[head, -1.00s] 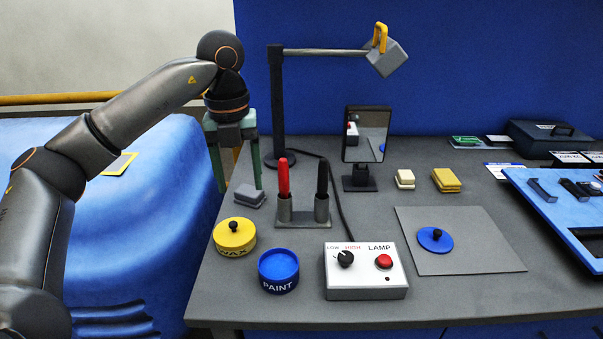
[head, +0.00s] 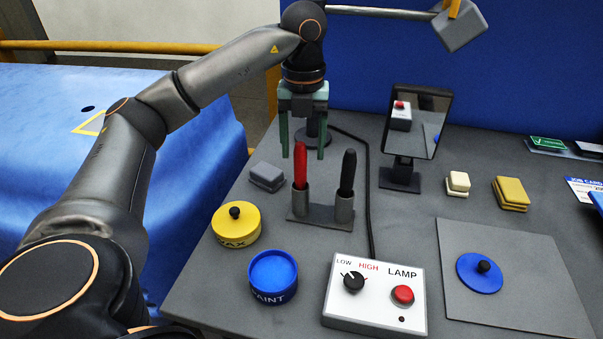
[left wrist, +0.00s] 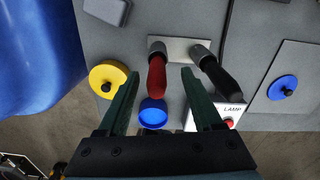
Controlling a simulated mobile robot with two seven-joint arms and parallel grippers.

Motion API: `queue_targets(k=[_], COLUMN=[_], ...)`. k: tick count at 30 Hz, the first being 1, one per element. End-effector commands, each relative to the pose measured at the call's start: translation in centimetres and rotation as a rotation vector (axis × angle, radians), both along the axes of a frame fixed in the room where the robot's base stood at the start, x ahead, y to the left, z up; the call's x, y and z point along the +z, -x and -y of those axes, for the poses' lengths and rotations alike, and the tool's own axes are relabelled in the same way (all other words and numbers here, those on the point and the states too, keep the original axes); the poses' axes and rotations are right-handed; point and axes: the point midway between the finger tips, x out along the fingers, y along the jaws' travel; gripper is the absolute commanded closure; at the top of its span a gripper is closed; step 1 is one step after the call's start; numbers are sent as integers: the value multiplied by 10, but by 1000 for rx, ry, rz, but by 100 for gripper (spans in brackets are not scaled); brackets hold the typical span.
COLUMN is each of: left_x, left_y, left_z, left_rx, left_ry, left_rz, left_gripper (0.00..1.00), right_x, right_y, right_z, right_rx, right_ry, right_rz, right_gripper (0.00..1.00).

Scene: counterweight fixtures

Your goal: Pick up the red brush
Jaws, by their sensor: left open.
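The red brush (head: 300,166) stands upright in the left cup of a grey two-cup holder (head: 318,214). A black brush (head: 347,173) stands in the right cup. My left gripper (head: 305,152) is open and points down, its green fingers at the height of the red brush's top in the head view. In the left wrist view the red brush (left wrist: 157,76) shows beyond and between the two open fingers (left wrist: 157,80), with nothing held. I cannot tell whether the fingers are level with it in depth. My right gripper is not in view.
A yellow wax tin (head: 236,228), an open blue paint pot (head: 273,280) and a lamp control box (head: 376,300) stand in front of the holder. A grey block (head: 267,177) lies left of it. A mirror (head: 418,122) and lamp post stand behind.

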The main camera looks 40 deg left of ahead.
Motion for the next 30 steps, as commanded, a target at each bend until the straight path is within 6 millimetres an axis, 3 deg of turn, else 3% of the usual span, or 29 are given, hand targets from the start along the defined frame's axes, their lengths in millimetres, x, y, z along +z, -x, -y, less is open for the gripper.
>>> queue_targets(k=[7, 15, 24, 30], left_x=[-19, -56, -62, -62], left_y=[3, 10, 9, 9], left_z=[0, 0, 0, 0], left_rx=[0, 0, 0, 0], left_ry=[-1, 0, 1, 1], left_rz=[1, 0, 2, 2], left_gripper=[33, 33, 33, 54], right_x=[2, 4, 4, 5], right_y=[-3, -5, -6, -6], right_z=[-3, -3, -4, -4], right_rx=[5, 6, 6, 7], right_ry=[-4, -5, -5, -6], right_rz=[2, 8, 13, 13], right_gripper=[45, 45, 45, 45])
